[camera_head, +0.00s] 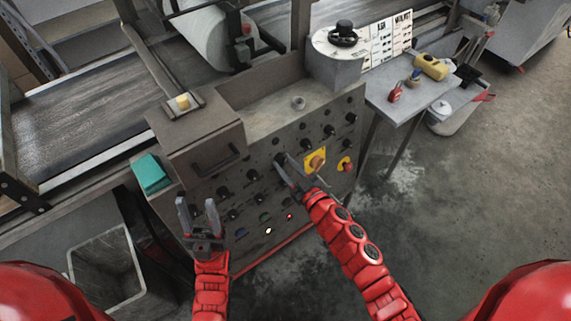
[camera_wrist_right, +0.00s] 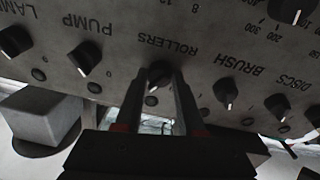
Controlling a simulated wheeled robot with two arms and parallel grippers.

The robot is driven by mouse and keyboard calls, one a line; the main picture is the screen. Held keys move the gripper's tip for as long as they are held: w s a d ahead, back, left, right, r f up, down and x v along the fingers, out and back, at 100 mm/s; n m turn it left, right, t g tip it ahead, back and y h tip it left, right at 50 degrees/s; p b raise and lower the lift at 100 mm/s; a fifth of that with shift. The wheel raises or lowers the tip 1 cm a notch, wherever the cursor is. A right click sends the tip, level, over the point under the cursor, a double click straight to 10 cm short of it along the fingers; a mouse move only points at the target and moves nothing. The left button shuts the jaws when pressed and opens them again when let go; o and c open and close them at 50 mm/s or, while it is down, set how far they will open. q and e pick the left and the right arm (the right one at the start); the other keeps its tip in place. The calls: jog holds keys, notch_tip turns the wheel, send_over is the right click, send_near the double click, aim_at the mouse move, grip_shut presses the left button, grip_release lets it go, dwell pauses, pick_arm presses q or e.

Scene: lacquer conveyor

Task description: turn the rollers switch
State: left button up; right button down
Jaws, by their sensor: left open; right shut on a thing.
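The control panel (camera_head: 265,185) is a grey box front with rows of black knobs. The rollers switch (camera_wrist_right: 158,72) is a black knob beside the label ROLLERS in the right wrist view, where the lettering is upside down. My right gripper (camera_wrist_right: 158,88) is shut on this knob, one finger on each side. In the head view my right gripper (camera_head: 283,168) reaches the panel's upper middle, and its fingers mostly hide the knob. My left gripper (camera_head: 198,206) is open and empty, in front of the panel's lower left part.
Neighbouring knobs are close: the pump knob (camera_wrist_right: 84,57) and the brush knob (camera_wrist_right: 225,91). A yellow-backed red switch (camera_head: 315,162) and an emergency button (camera_head: 345,164) are to the right. A teal block (camera_head: 151,174) lies at the panel's left; a side table (camera_head: 425,98) holds tools.

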jog(key=shift+n, duration=0.3)
jog(key=n+b, duration=0.1)
jog(key=n, duration=0.1)
jog(key=shift+f+n+g+y, duration=0.1)
jog(key=shift+n+g+y, duration=0.2)
jog(key=shift+n+y, duration=0.1)
jog(key=n+b, duration=0.1)
jog(key=n, duration=0.3)
jog(key=shift+d+g+y+b, duration=0.1)
jog(key=shift+g+y+b, duration=0.2)
jog(key=shift+g+b, duration=0.1)
jog(key=n+b, duration=0.1)
jog(key=n, duration=0.2)
jog(key=n+g+b, duration=0.1)
jog(key=n, duration=0.2)
jog(key=shift+w+d+y, duration=0.1)
jog(key=shift+y, duration=0.2)
jog(key=shift+n, duration=0.3)
jog(key=c, duration=0.5)
grip_release()
jog(key=shift+r, duration=0.2)
jog(key=shift+d, duration=0.1)
